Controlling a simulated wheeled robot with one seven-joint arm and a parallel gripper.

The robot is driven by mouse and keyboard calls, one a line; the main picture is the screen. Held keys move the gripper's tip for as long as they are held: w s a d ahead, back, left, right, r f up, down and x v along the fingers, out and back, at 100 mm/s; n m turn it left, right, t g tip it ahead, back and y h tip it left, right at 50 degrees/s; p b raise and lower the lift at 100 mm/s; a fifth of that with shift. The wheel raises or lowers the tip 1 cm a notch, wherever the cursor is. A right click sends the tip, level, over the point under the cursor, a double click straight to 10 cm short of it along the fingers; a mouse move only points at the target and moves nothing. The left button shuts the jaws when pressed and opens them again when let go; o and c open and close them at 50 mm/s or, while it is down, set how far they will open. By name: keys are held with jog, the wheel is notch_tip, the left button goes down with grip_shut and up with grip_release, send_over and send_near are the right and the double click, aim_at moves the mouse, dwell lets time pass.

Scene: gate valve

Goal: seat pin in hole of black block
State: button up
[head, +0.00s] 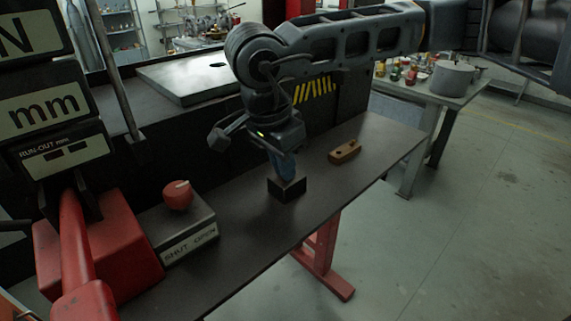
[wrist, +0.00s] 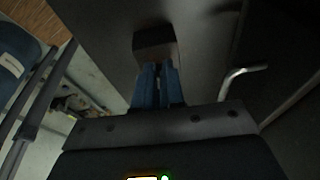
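The black block (head: 286,191) sits on the dark bench top, below my gripper. It also shows in the wrist view (wrist: 154,43), just beyond the fingertips. My gripper (head: 286,177) points down, with its blue fingers at the top of the block; I cannot tell whether they touch it. In the wrist view the two blue fingers (wrist: 158,66) are close together with a narrow dark gap between them. I cannot make out the pin in either view, nor whether it is between the fingers. The hole in the black block is hidden.
A brown block (head: 345,151) with dark spots on top lies to the right on the bench. A grey box (head: 182,228) with a red knob (head: 178,195) and a red valve part (head: 98,250) stand at left. The bench's front edge is close to the black block.

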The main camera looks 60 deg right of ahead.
jog(key=o, duration=0.4)
notch_tip(320, 180, down, 2)
jog(key=shift+s, duration=0.15)
jog(key=shift+r+p, duration=0.45)
jog(key=shift+p, duration=0.55)
jog(key=shift+w+a+r, duration=0.1)
jog(key=shift+w+r, duration=0.1)
jog(key=shift+r, duration=0.15)
jog(key=v, duration=1.1)
jog(key=shift+r+b, duration=0.4)
jog(key=shift+w, duration=0.1)
